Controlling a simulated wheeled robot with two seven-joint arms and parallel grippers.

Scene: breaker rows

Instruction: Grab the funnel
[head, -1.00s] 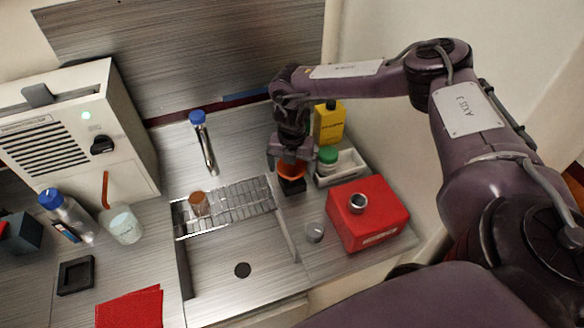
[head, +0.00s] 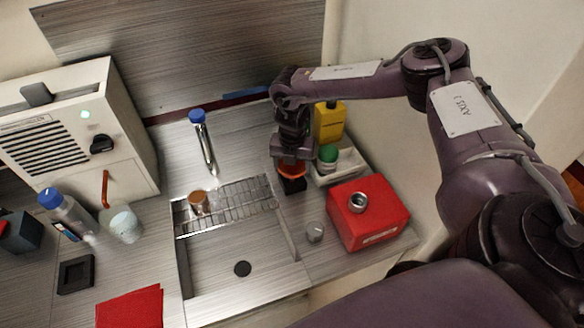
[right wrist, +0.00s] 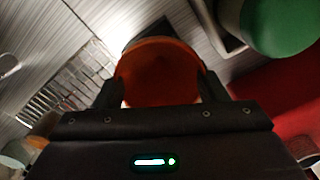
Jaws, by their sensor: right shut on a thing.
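The orange funnel (head: 292,171) sits at the dark square holder (head: 294,186) on the counter, right of the sink. My right gripper (head: 293,160) is directly above it and shut on it. In the right wrist view the funnel's wide orange mouth (right wrist: 160,72) fills the space between the two dark fingers (right wrist: 160,92). The funnel's lower end is hidden in that view, and I cannot tell whether it is clear of the holder. My left gripper is not in view.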

